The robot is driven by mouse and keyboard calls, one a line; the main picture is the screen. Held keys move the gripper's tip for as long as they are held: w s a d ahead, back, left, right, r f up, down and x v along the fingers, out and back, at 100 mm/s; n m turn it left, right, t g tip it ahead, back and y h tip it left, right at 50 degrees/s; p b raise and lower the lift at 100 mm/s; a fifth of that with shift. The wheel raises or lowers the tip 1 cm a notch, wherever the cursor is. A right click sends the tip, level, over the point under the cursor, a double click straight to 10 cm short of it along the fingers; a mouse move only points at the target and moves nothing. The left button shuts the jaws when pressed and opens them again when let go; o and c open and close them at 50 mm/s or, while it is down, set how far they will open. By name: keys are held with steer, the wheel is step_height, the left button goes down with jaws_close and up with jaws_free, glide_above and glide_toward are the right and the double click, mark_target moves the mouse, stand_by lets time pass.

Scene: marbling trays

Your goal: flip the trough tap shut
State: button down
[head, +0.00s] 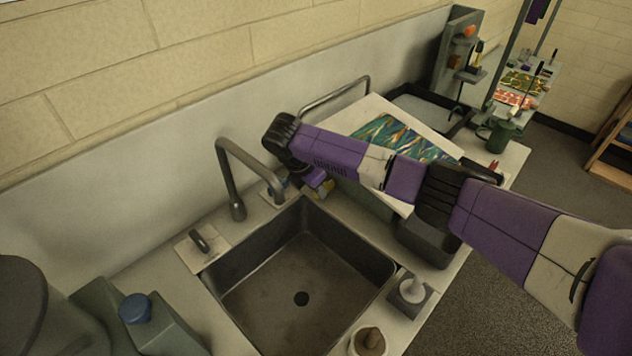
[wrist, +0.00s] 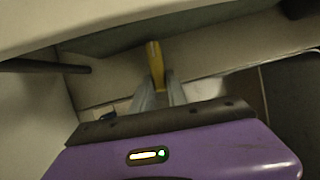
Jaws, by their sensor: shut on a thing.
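The yellow tap lever (wrist: 154,62) stands between my fingertips in the wrist view. My gripper (wrist: 158,90) is shut on its lower part. In the head view my gripper (head: 321,186) is at the back right corner of the sink, under my purple wrist, with a bit of yellow showing at its fingers. The tap's body and base are mostly hidden there, so I cannot tell how far the lever is turned.
The dark sink (head: 303,298) is empty, with a grey spout (head: 232,185) behind it. A small handle on a pale plate (head: 187,254) is at its left. A pale board with a marbled sheet (head: 372,128) overhangs close to my gripper.

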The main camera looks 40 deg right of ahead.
steer(key=shift+s+n, duration=0.1)
steer(key=shift+n, duration=0.3)
steer(key=c, duration=1.3)
jaws_free()
steer(key=shift+a+r, duration=0.1)
steer(key=v, duration=0.7)
steer(key=shift+s+a+r+b, duration=0.1)
steer(key=shift+a+r+b, duration=0.05)
steer(key=shift+r+b, duration=0.15)
